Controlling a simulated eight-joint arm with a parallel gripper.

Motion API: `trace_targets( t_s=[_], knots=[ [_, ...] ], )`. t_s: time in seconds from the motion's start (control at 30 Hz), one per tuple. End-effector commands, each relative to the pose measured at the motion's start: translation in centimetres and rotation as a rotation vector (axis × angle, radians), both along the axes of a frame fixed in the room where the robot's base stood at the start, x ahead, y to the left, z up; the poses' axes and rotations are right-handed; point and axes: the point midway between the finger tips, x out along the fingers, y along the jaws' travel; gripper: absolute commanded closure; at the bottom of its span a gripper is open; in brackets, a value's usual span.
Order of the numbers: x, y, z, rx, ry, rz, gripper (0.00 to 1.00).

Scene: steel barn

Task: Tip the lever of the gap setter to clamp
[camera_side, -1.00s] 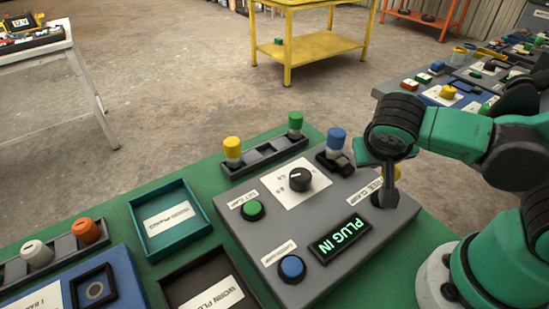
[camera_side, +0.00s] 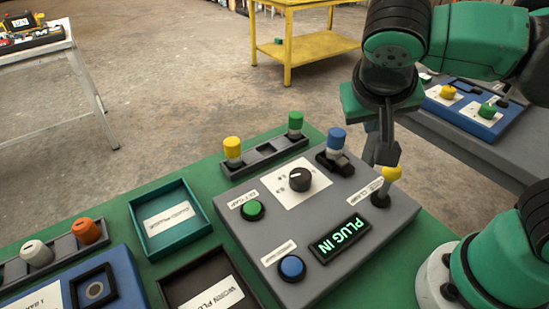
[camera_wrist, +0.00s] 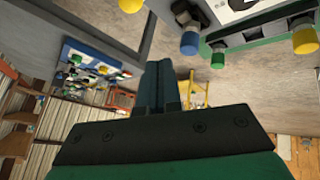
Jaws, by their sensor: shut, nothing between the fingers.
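The gap setter (camera_side: 340,240) is a grey sloped box on the green bench, with a lit display (camera_side: 340,238) reading "PLUG IN". Its lever (camera_side: 391,174) has a yellow knob and rises from a dark round base at the box's right, beside a white label that seems to read "CLAMP". The lever leans slightly right in the side view. My gripper (camera_side: 386,160) is shut and empty, pointing down just above and behind the knob; I cannot tell whether they touch. Its dark fingers also show in the wrist view (camera_wrist: 158,85).
On the box are a black dial (camera_side: 300,179), a green button (camera_side: 252,210) and a blue button (camera_side: 292,267). Teal (camera_side: 150,247) and black trays lie left.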

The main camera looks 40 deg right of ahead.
Motion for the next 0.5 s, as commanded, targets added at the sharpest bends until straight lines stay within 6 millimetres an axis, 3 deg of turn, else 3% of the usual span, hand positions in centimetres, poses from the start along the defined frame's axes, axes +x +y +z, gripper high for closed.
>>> trace_targets(
  t_s=[0.17, 0.5],
  knots=[
    [0.1, -1.7, 0.4, 0.063, 0.051, -0.121, 1.00],
    [-0.4, -9.1, 2.2, 0.455, 0.144, -0.628, 1.00]
  ],
)
